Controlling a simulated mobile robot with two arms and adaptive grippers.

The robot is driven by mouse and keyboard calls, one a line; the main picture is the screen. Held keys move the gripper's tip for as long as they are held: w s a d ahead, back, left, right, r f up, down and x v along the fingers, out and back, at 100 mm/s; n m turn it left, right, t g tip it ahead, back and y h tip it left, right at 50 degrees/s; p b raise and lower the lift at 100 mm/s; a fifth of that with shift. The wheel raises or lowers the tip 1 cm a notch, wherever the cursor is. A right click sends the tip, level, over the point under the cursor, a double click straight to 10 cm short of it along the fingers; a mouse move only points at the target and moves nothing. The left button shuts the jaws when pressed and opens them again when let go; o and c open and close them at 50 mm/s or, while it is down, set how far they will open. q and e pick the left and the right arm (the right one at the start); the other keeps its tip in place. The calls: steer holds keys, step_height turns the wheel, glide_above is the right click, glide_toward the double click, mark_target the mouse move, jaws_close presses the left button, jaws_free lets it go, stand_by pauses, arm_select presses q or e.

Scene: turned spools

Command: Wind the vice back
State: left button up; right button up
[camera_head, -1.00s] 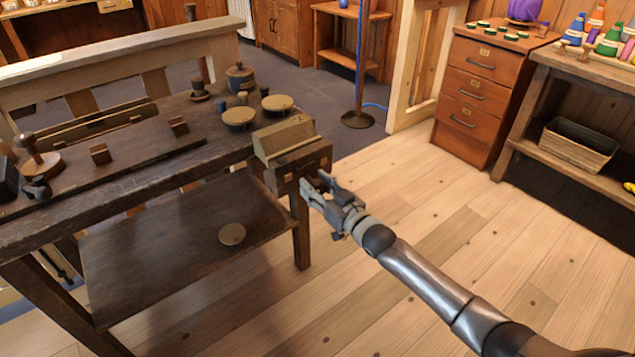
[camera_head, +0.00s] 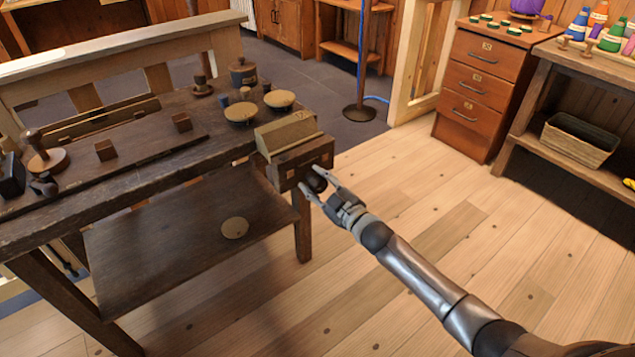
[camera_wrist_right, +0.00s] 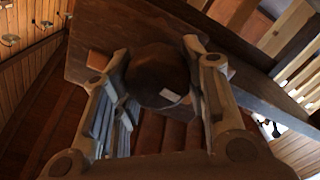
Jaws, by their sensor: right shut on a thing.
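The vice is a dark wooden jaw block (camera_head: 288,170) at the right end of the workbench (camera_head: 110,190). A pale wooden block (camera_head: 287,134) sits at the top of the vice. A dark round knob (camera_head: 315,181) sticks out of the jaw's front face. My right gripper (camera_head: 317,189) is shut on this knob, with one finger on each side. The right wrist view shows the knob (camera_wrist_right: 157,75) between the fingers, with a small pale mark on it and the jaw's dark face (camera_wrist_right: 95,45) behind. My left gripper is not in view.
Round lids (camera_head: 240,112), a dark jar (camera_head: 243,74) and small wooden blocks (camera_head: 182,122) stand on the bench. A round disc (camera_head: 234,228) lies on the lower shelf (camera_head: 180,260). The floor right of the bench is clear up to the drawer cabinet (camera_head: 478,90).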

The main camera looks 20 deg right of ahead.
steer(key=shift+w+r, duration=0.15)
steer(key=shift+r, duration=0.15)
steer(key=o, duration=0.7)
steer(key=shift+c, duration=0.2)
steer(key=o, duration=0.4)
steer(key=shift+w+f, duration=0.1)
steer(key=shift+f, duration=0.15)
steer(key=shift+s+f, duration=0.1)
steer(key=shift+s, duration=0.1)
steer(key=shift+s+d, duration=0.1)
steer(key=shift+s, duration=0.15)
steer(key=v, duration=1.1)
steer(key=shift+s, duration=0.15)
